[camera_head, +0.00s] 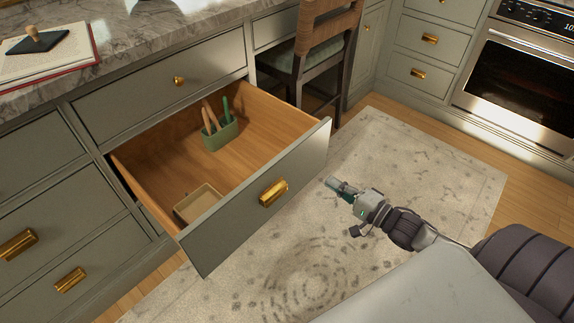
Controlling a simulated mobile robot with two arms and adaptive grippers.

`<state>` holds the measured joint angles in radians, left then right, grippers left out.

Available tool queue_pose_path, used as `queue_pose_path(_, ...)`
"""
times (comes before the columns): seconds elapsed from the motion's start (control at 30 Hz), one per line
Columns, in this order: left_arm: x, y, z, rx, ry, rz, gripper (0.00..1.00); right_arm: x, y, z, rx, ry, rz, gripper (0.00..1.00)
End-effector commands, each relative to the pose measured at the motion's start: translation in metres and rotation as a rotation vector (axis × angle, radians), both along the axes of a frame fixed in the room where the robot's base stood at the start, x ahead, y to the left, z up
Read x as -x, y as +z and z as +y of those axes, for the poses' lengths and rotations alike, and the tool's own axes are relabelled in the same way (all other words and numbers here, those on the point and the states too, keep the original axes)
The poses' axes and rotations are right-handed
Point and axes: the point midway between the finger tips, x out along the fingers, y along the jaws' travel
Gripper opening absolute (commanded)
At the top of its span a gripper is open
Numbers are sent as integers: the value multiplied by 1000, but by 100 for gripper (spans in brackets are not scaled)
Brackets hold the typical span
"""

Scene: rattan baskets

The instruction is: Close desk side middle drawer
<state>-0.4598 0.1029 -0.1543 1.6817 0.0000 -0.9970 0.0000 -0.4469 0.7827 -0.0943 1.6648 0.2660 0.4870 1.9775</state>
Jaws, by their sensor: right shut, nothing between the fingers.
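The desk side middle drawer (228,220) is pulled far out, with a grey-green front and a brass handle (273,192). Its wooden inside shows a green holder (219,134) with pens or tools and a shallow tan tray (199,203). My right gripper (332,184) is shut and empty, in front of the drawer front and to the right of its handle, apart from it. My left gripper is not in view.
A closed drawer (160,88) sits above under the marble top (130,40). A chair (318,50) stands beyond the open drawer. An oven (518,85) is at the right. The patterned rug (400,150) in front is clear.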

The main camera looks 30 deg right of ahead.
Motion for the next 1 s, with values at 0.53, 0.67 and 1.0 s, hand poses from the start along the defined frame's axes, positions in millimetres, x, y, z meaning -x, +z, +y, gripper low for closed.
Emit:
queue_pose_path(0.53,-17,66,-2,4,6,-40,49,-100,-1,36,2,-3,-2,0)
queue_pose_path(0.67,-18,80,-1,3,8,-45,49,-116,-1,41,3,-3,0,0)
queue_pose_path(1.0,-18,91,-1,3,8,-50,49,-126,-1,45,4,-3,2,0)
